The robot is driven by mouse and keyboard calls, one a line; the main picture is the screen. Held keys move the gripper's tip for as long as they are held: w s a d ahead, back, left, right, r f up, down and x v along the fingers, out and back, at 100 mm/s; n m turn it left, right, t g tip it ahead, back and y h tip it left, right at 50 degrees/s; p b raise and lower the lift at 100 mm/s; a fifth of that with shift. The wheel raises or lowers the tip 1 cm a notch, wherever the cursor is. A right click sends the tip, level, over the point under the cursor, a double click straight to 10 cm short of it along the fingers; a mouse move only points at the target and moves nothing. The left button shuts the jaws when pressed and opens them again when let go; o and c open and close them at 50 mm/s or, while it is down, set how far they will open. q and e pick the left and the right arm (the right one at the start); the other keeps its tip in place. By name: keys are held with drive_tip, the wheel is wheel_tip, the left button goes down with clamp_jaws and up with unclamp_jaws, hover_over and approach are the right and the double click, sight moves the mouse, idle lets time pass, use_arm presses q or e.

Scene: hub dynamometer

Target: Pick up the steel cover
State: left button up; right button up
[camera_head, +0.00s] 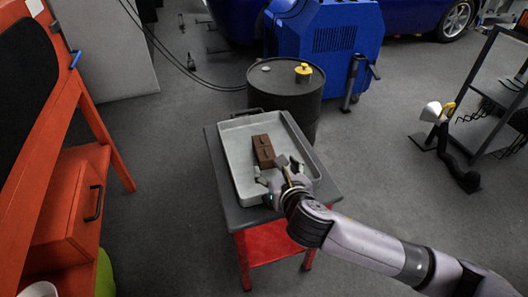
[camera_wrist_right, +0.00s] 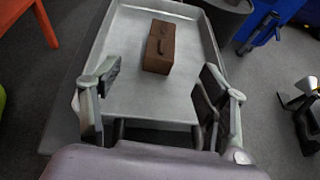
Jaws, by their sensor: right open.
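Two brown blocks (camera_head: 263,150), each with a small handle on top, lie end to end in a shallow grey tray (camera_head: 239,185). They also show in the right wrist view (camera_wrist_right: 159,51). Nothing is clearly a steel cover, and I cannot tell whether one of these blocks is it. My right gripper (camera_head: 271,168) is over the near part of the tray. In the right wrist view its fingers (camera_wrist_right: 158,75) are spread wide with nothing between them. The blocks are beyond the fingertips, apart from them. My left gripper is not in view.
The tray rests on a dark-topped cart (camera_head: 226,208) with a red lower shelf. A black drum (camera_head: 285,94) holding a yellow item (camera_head: 303,72) and a grey disc (camera_head: 266,69) stands behind it.

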drive_tip(key=b, duration=0.3)
approach(265, 149)
drive_tip(key=x, duration=0.4)
drive_tip(key=shift+w+a+r, duration=0.1)
drive_tip(key=shift+a+r, duration=0.05)
drive_tip(key=shift+a, duration=0.05)
drive_tip(key=b+x, duration=0.1)
drive_tip(key=x, duration=0.3)
drive_tip(key=shift+w+d+f+b, duration=0.1)
drive_tip(key=shift+d+f+b, duration=0.1)
drive_tip(key=shift+f+b, duration=0.2)
drive_tip(key=shift+w+a, duration=0.1)
drive_tip(key=shift+w, duration=0.2)
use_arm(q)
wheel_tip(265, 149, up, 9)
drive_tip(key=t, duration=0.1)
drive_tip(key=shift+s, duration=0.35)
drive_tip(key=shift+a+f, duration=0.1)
use_arm(e)
drive_tip(key=shift+r, duration=0.1)
drive_tip(key=c, duration=1.6)
